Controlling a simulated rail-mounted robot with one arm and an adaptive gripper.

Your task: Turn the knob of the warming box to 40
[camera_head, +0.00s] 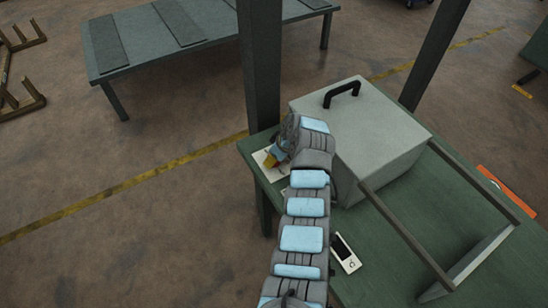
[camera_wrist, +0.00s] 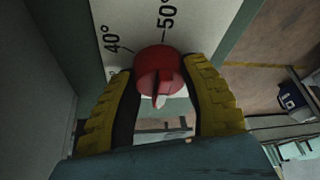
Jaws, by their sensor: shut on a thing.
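The warming box (camera_head: 365,130) is a light grey box with a black handle on its lid, standing on a green table. Its red knob (camera_wrist: 158,72) shows in the wrist view against a white scale plate (camera_wrist: 125,15). The marks 40° (camera_wrist: 112,38) and 50° (camera_wrist: 167,18) lie above the knob, 40° to the left. A small white tip shows at the knob's lower end; I cannot tell which value is set. My gripper (camera_wrist: 160,68) has its yellow fingers on both sides of the knob, shut on it. In the head view my gripper (camera_head: 272,159) is left of the box; the knob is hidden.
The green table (camera_head: 385,265) also carries a small white device (camera_head: 345,253) near my arm and a grey frame (camera_head: 405,240) at the right. Dark posts (camera_head: 260,65) rise near the box. Another table (camera_head: 190,35) stands behind, across open floor.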

